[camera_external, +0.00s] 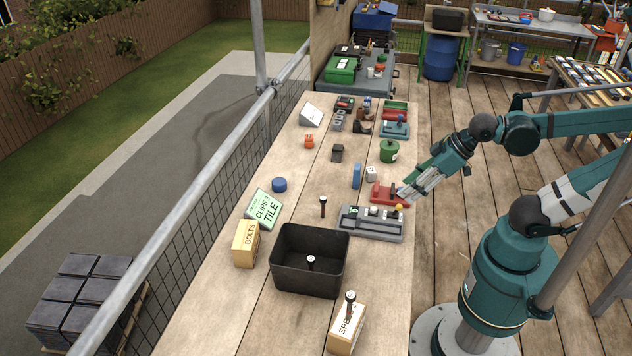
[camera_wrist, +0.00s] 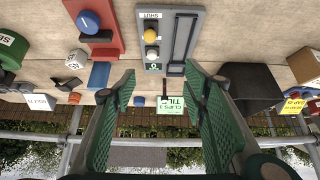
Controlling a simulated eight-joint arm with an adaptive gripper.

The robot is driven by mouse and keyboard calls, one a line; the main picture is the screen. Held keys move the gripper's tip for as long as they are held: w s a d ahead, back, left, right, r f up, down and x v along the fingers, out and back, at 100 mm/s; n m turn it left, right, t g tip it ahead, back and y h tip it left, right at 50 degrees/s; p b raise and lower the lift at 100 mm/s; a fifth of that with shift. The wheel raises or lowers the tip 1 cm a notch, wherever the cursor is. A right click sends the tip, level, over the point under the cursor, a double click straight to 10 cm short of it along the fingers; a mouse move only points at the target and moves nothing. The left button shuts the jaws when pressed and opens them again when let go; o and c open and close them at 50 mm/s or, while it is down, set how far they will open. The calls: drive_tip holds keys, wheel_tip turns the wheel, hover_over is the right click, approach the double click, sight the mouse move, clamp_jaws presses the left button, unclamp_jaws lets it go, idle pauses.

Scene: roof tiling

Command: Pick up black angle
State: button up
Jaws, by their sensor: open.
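I cannot tell for certain which piece is the black angle. A dark brown, bracket-like piece (camera_external: 362,128) stands at the far part of the bench in the external view. My gripper (camera_external: 402,192) is over the bench's right edge, by the red block (camera_external: 382,194) and the grey button panel (camera_external: 371,223), apart from both dark pieces. In the wrist view my gripper (camera_wrist: 160,72) is open with nothing between the fingers; the grey panel (camera_wrist: 182,38) is ahead of them.
A black crate (camera_external: 284,258) stands at the near part of the bench, with the bolts box (camera_external: 245,244) at its left and another cardboard box (camera_external: 346,330) nearer. The green can (camera_external: 389,151), blue block (camera_external: 357,176) and a green sign (camera_external: 264,208) stand around. Bare wood lies left of the blue block.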

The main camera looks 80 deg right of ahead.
drive_tip(key=w+d+r+m+g+h+p, duration=0.1)
drive_tip(key=w+d+r+m+p, duration=0.15)
drive_tip(key=w, duration=0.25)
drive_tip(key=w+d+r+m+g+p, duration=0.1)
drive_tip(key=w+d+r+m+p, duration=0.15)
drive_tip(key=w+d, duration=0.2)
drive_tip(key=m+g+p, duration=0.5)
drive_tip(key=m+p, duration=0.6)
drive_tip(key=m, duration=0.1)
hover_over(338, 147)
drive_tip(key=a, duration=0.1)
drive_tip(key=shift+h, duration=0.4)
wheel_tip(338, 147, down, 11)
drive_tip(key=shift+r, duration=0.1)
drive_tip(key=shift+d+f+m, duration=0.3)
drive_tip(key=shift+d+f, duration=0.05)
drive_tip(key=shift+f, duration=0.05)
